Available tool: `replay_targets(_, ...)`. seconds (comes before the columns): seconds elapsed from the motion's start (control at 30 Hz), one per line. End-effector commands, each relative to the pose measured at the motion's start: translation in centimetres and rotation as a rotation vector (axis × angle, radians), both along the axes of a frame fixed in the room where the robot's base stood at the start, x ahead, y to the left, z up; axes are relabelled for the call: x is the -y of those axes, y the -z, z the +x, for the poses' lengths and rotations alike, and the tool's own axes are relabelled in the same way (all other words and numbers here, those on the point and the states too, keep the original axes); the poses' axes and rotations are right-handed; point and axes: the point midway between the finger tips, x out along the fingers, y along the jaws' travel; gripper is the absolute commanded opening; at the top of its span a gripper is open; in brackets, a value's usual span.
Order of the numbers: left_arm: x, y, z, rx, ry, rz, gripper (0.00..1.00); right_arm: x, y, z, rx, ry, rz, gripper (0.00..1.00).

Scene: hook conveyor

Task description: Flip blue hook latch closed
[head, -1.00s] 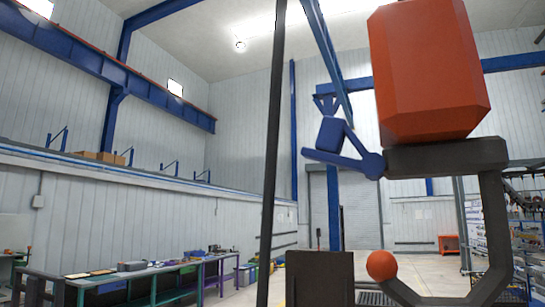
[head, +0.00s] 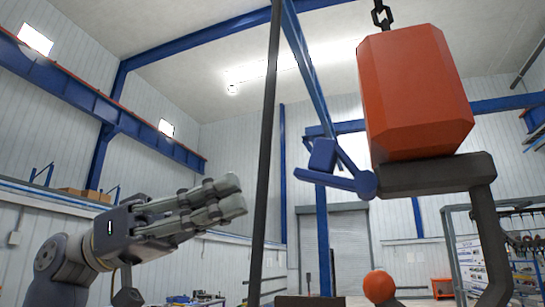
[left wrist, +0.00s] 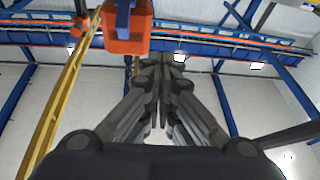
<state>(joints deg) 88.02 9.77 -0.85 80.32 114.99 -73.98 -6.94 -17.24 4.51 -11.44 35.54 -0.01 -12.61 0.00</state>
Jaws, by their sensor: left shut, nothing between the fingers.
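The blue hook latch (head: 340,182) juts out to the left from the dark hook (head: 436,174), joined by a round pivot at the hook's upper left corner. The hook hangs under a large orange block (head: 413,92), and its lower part curves down toward an orange ball (head: 379,286). My left gripper (head: 238,196) is left of the latch in the head view, its fingers shut and pointing right, with a visible gap to the latch. Its closed fingers (left wrist: 166,62) also show in the left wrist view. My right gripper is not in view.
A dark upright pole (head: 266,170) stands between my left gripper and the latch in the picture. A chain (head: 381,14) rises from the orange block. In the left wrist view, an orange block (left wrist: 128,42) with a blue part shows upper left; I cannot tell whether it is the same block.

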Motion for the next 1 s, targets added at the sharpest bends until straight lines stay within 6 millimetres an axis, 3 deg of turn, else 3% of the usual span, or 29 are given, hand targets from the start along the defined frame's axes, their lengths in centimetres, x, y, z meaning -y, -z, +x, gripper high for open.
replay_targets(0.1,-0.7,-2.2,-3.0,0.05,0.054,-0.015,0.0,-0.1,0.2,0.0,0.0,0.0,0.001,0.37)
replay_targets(0.2,-1.0,-3.1,-4.3,0.07,0.078,-0.022,0.0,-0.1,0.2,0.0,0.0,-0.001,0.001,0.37)
replay_targets(0.67,-0.8,-3.5,-4.8,0.076,0.085,-0.023,0.0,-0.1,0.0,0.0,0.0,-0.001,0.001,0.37)
replay_targets(0.83,0.9,-4.4,-5.4,0.077,0.086,-0.021,0.0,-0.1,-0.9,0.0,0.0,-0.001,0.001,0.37)
replay_targets(1.0,4.1,-5.7,-6.4,0.077,0.087,-0.021,0.0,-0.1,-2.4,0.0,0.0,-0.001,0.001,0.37)
